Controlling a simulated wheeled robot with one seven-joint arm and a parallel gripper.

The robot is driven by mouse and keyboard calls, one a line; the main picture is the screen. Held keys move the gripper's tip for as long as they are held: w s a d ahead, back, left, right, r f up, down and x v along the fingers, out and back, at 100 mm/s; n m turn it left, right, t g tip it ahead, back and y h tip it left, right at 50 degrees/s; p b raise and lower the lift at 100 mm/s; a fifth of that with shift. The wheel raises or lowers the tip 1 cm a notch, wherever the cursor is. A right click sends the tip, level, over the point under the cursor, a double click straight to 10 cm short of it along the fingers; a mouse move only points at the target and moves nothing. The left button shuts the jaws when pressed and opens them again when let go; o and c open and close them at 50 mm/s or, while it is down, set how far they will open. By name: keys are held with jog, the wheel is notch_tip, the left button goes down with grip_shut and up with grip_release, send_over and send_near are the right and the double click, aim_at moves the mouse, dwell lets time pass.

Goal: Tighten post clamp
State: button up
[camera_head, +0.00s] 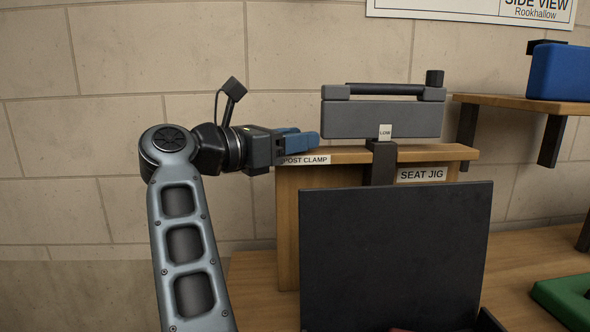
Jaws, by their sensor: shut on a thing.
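My gripper (304,142) reaches in from the left at the top left edge of a wooden stand. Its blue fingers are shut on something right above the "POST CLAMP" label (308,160). The fingers hide the held part, which sits where the label names the post clamp. To the right, a grey block with a bar handle (380,118) rests above the stand on a dark post (381,165). A small tag on the block appears to read "LOW".
A shelf (520,103) with a blue case (561,72) is at right, above a green object (565,300). A stone wall is close behind.

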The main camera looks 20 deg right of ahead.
jog(key=m+g+b, duration=0.1)
jog(key=g, duration=0.1)
jog(key=m+g+b, duration=0.1)
jog(key=g+b, duration=0.1)
jog(key=m+g+b, duration=0.1)
jog(key=shift+w+f+m+g+b, duration=0.1)
jog(key=shift+f+m+g+b, duration=0.2)
jog(key=shift+f+m+g, duration=0.1)
jog(key=shift+r+m+g+y+b, duration=0.15)
jog(key=shift+m+g+y+b, duration=0.15)
jog(key=shift+m+g+b, duration=0.8)
jog(key=shift+r+m+g+y+b, duration=0.1)
jog(key=shift+m+g+y, duration=0.4)
jog(key=shift+g, duration=1.2)
jog(key=shift+m, duration=0.4)
jog(key=o, duration=0.7)
